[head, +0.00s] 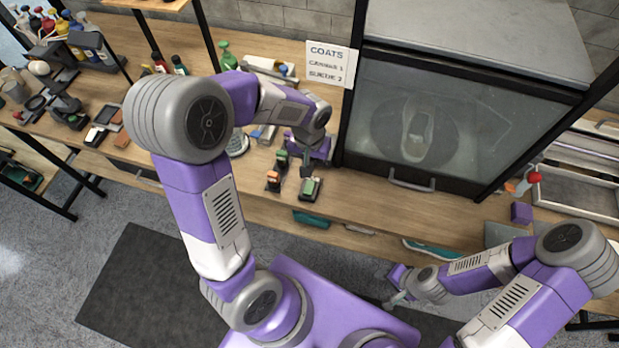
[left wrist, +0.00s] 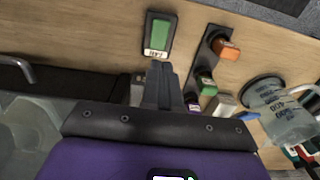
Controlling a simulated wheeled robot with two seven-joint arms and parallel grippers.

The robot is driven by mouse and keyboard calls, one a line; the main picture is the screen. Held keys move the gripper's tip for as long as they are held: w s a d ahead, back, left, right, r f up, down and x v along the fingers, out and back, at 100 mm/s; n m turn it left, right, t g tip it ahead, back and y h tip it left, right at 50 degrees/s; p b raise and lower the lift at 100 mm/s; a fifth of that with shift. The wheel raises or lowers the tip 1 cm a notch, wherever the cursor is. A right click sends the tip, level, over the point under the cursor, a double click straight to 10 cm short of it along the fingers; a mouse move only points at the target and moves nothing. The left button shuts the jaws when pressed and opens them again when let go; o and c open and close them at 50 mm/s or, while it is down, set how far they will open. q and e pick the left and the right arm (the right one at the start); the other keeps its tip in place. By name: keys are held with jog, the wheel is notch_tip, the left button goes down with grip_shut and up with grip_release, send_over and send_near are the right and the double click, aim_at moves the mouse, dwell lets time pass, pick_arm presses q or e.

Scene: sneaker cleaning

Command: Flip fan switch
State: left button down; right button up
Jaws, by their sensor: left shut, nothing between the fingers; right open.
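The fan switch (head: 311,187) is a green rocker on a dark base on the wooden bench, in front of the cabinet's left side. In the left wrist view the green switch (left wrist: 161,33) lies just beyond my fingertips, with a small white label on its near end that seems to read FAN upside down. My left gripper (head: 306,172) is shut and empty, pointing down beside the switch; its closed fingers also show in the left wrist view (left wrist: 160,68). I cannot tell whether they touch it. My right gripper (head: 392,301) is open, low in front of the bench.
The glass-fronted cabinet (head: 385,140) holds a shoe. A COATS sign (head: 331,64) hangs at its left.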

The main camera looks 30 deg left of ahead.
aim_at(309, 183)
pick_arm(q)
notch_tip(309, 183, down, 8)
jog(key=shift+r+b, duration=0.15)
jog(key=shift+b, duration=0.55)
